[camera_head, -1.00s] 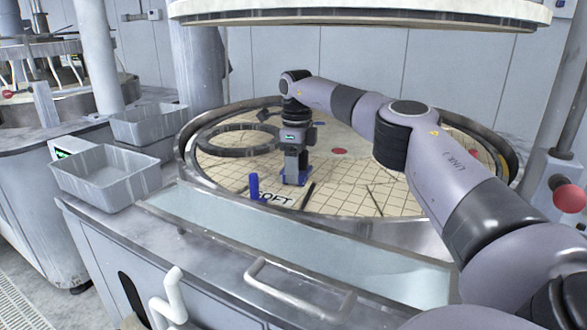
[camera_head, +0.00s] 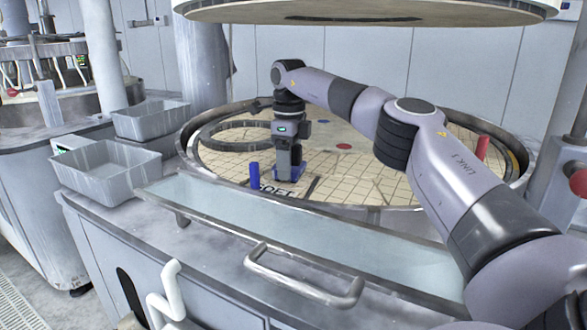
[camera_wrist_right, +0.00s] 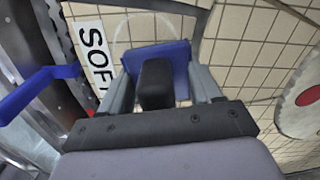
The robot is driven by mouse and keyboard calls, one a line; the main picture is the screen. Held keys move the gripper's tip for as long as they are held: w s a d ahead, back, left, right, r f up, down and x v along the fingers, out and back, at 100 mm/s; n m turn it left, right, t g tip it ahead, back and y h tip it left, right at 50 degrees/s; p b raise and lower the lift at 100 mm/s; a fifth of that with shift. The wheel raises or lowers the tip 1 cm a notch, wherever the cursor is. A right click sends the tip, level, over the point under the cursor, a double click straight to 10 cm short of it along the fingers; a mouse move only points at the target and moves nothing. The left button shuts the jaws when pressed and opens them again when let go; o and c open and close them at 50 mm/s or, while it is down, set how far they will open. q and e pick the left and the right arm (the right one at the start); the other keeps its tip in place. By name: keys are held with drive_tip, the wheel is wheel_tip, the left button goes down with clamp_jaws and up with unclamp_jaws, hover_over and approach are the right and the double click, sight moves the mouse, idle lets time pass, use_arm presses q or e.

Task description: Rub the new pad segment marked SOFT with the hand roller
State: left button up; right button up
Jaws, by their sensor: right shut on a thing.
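My right gripper (camera_head: 288,163) is shut on a tool with a black grip (camera_wrist_right: 156,84) and a blue base (camera_wrist_right: 165,58), apparently the hand roller; the blue base also shows in the head view (camera_head: 289,174). I hold it low over the tan gridded platen, beside the black SOFT lettering (camera_head: 274,190). The lettering also shows on a white patch in the right wrist view (camera_wrist_right: 96,50). The front rim partly hides it in the head view. I cannot tell whether the base touches the pad. My left gripper is not in view.
A blue upright handle (camera_head: 254,175) stands left of the lettering. A grey ring (camera_head: 236,137) lies on the platen. A red post (camera_head: 482,147) stands at the right. A large disc (camera_head: 370,12) hangs above. Grey bins (camera_head: 105,172) stand left; a metal rail (camera_head: 300,285) is in front.

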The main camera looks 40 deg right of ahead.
sight(279, 186)
drive_tip(key=shift+s+a+f, duration=0.15)
drive_tip(key=shift+a+f, duration=0.1)
drive_tip(key=shift+a, duration=0.3)
drive_tip(key=shift+s+a+f+b, duration=0.1)
drive_tip(key=shift+s+a+b, duration=0.15)
drive_tip(key=shift+a+b, duration=0.55)
drive_tip(key=shift+s+a+r+b, duration=0.2)
drive_tip(key=shift+a+b, duration=0.1)
drive_tip(key=shift+a, duration=0.2)
drive_tip(key=shift+s+a+r+b, duration=0.15)
drive_tip(key=shift+a+b, duration=0.1)
drive_tip(key=shift+a, duration=0.2)
drive_tip(key=shift+w+a+r+p, duration=0.15)
drive_tip(key=shift+w+r+p, duration=0.2)
drive_tip(key=shift+p, duration=0.7)
drive_tip(key=shift+w+f+p, duration=0.1)
drive_tip(key=shift+w+p, duration=0.35)
drive_tip(key=shift+p, duration=0.25)
drive_tip(key=shift+w+d+p, duration=0.1)
drive_tip(key=shift+d+p, duration=0.15)
drive_tip(key=shift+p, duration=0.35)
drive_tip(key=shift+w+d+p, duration=0.2)
drive_tip(key=shift+d+p, duration=0.5)
drive_tip(key=shift+p, duration=0.45)
drive_tip(key=shift+w+d+f+p, duration=0.15)
drive_tip(key=shift+d+p, duration=0.1)
drive_tip(key=shift+d, duration=0.15)
drive_tip(key=shift+w+d+f+p, duration=0.1)
drive_tip(key=shift+w+d+p, duration=0.1)
drive_tip(key=shift+d, duration=0.2)
